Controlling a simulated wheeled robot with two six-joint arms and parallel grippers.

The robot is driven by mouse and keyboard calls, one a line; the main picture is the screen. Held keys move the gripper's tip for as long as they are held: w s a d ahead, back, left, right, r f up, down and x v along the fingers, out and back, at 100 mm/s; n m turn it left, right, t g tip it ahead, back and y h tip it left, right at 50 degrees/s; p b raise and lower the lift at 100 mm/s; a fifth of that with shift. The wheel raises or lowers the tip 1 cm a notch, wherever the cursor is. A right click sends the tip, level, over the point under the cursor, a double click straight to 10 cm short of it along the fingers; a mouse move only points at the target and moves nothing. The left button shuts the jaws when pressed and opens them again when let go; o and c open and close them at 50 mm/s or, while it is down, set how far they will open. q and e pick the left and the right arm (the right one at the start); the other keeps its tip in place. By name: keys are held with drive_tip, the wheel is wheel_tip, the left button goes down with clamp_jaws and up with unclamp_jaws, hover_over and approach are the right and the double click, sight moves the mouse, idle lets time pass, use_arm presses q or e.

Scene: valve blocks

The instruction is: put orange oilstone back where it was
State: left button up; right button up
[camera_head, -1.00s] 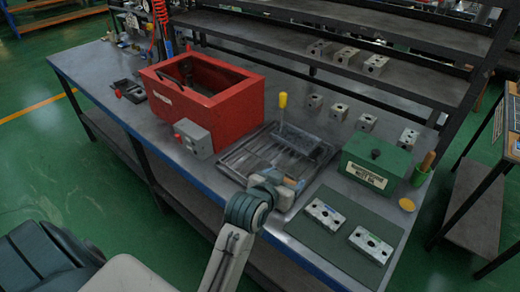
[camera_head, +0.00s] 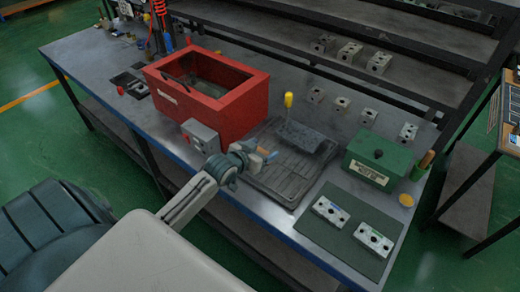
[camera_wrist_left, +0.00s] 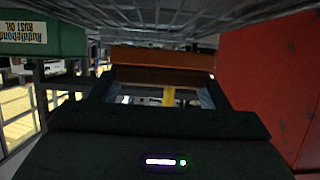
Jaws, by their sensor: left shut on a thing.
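The orange oilstone (camera_wrist_left: 160,58) is an orange-brown block held across the jaws in the left wrist view. In the head view only a small orange edge of it (camera_head: 263,150) shows. My left gripper (camera_head: 266,155) is shut on it, above the near left edge of the grey ribbed tray (camera_head: 285,197), just right of the grey switch box. Its fingers show in the left wrist view (camera_wrist_left: 162,95). My right gripper is not in view.
A red open-topped box (camera_head: 205,118) and grey switch box (camera_head: 200,138) stand left of the gripper. A yellow-handled tool (camera_head: 288,100) stands behind the tray. The green box (camera_head: 373,160) and green mat (camera_head: 345,240) with two metal blocks are right.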

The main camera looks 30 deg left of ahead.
use_arm(q)
drive_tip(key=shift+w+a, duration=0.65)
drive_tip(key=shift+f+p, duration=0.45)
drive_tip(key=shift+f, duration=1.55)
drive_tip(key=o, duration=1)
drive_tip(key=shift+o, duration=0.2)
drive_tip(key=shift+r, duration=0.25)
drive_tip(key=v, duration=1.2)
drive_tip(key=shift+f, duration=0.1)
